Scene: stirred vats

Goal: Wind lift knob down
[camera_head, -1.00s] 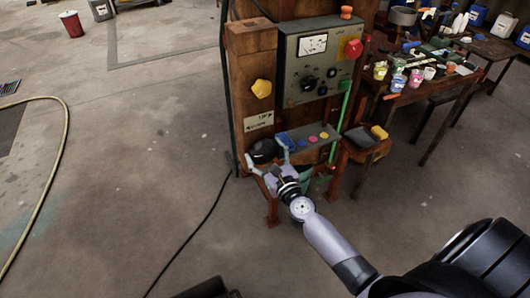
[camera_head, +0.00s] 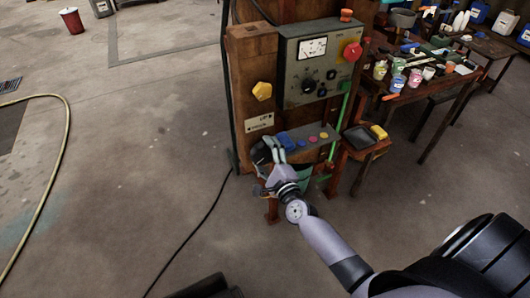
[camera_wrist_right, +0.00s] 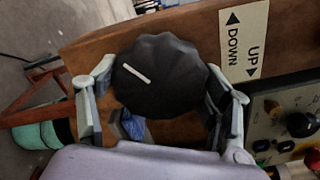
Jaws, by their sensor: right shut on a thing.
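The lift knob is a large black scalloped knob (camera_wrist_right: 160,88) with a white pointer line, in the middle of the right wrist view. In the head view it is a dark shape (camera_head: 260,153) low on the wooden post, partly hidden by my gripper. My right gripper (camera_head: 274,148) is shut on the knob, with one finger on each side of it in the wrist view (camera_wrist_right: 168,86). The pointer line slants toward the upper left there. An UP/DOWN arrow label (camera_wrist_right: 243,38) is beside the knob, and also above it in the head view (camera_head: 260,122). My left gripper is not in view.
A grey control panel (camera_head: 302,88) with a red button (camera_head: 352,50) and a yellow knob (camera_head: 262,91) are above. A cluttered table stands right. Floor at left is mostly open.

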